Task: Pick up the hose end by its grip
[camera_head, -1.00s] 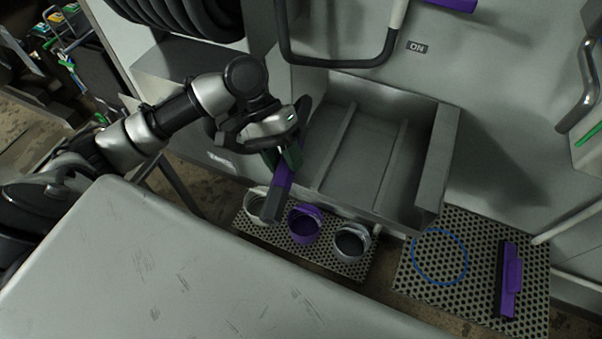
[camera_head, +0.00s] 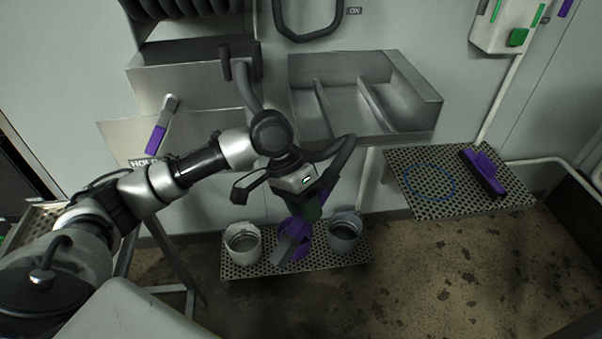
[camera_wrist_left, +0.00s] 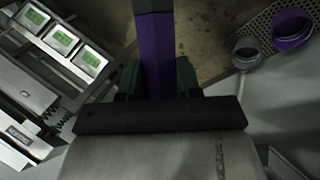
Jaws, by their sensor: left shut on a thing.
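My left gripper (camera_head: 308,203) is shut on the hose end's purple grip (camera_head: 325,197). The grey tip of the hose end (camera_head: 291,243) points down and to the left, and in this view it overlaps the purple bucket (camera_head: 298,258). In the left wrist view the purple grip (camera_wrist_left: 156,55) lies between the green finger pads, with its dark end at the top edge. A dark hose (camera_head: 246,88) hangs from the steel ledge and passes behind my arm. My right gripper is not in view.
A white bucket (camera_head: 243,248) and a grey bucket (camera_head: 345,236) flank the purple one on a perforated shelf (camera_head: 325,265). A steel tray (camera_head: 415,90) is above. A second perforated shelf (camera_head: 440,208) holds a blue ring (camera_head: 430,197) and a purple brush (camera_head: 484,170). Open floor lies at right.

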